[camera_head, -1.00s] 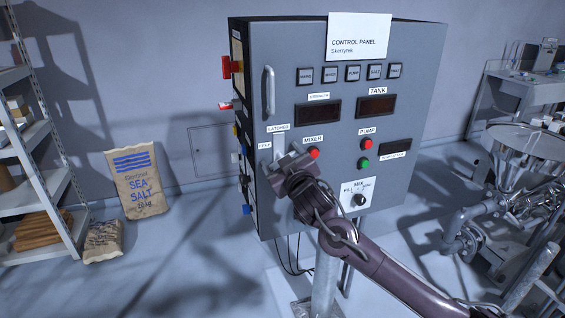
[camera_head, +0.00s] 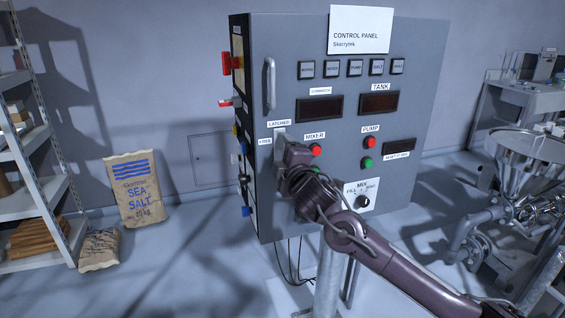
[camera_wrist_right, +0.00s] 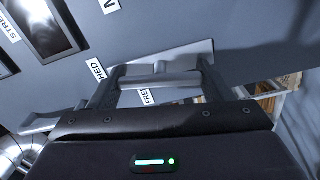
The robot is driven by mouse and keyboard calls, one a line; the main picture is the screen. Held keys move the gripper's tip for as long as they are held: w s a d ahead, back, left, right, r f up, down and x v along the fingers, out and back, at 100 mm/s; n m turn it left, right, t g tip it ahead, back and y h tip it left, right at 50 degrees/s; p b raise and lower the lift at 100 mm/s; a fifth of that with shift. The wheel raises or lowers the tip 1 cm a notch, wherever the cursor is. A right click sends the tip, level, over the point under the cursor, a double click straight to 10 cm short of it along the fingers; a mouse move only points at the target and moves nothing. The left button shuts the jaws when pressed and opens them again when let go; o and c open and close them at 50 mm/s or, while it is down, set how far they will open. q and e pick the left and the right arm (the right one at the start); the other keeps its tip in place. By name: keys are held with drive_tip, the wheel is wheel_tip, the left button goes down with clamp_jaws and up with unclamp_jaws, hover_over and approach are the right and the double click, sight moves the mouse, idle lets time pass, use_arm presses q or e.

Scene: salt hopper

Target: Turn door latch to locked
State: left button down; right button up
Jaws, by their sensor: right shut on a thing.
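The grey control panel (camera_head: 420,60) stands in the middle of the head view. The door latch has a pale plate (camera_head: 280,146) low on the panel's left side, beside the LATCHED label (camera_head: 279,124) and the FREE label (camera_head: 265,141). My right gripper (camera_head: 289,152) covers most of the latch. In the right wrist view, my right gripper (camera_wrist_right: 160,82) has a finger on each side of the pale latch lever (camera_wrist_right: 160,80) and is shut on it. The latch plate (camera_wrist_right: 185,55) is behind. The lever's exact angle is hard to tell. My left gripper is out of view.
A door handle (camera_head: 270,84) is above the latch. A red mixer button (camera_head: 316,150) and the fill/mix knob (camera_head: 363,201) are close to my right arm. A salt sack (camera_head: 134,188) and shelving (camera_head: 38,200) are at left, a steel hopper (camera_head: 515,145) at right.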

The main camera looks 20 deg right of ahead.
drive_tip(key=shift+f+n+b, duration=0.15)
drive_tip(key=shift+n+b, duration=0.45)
drive_tip(key=shift+n, duration=0.6)
drive_tip(key=o, duration=1)
drive_tip(key=s+b, duration=0.2)
drive_tip(key=s, duration=0.5)
drive_tip(key=shift+s+d, duration=0.15)
drive_tip(key=shift+s, duration=0.25)
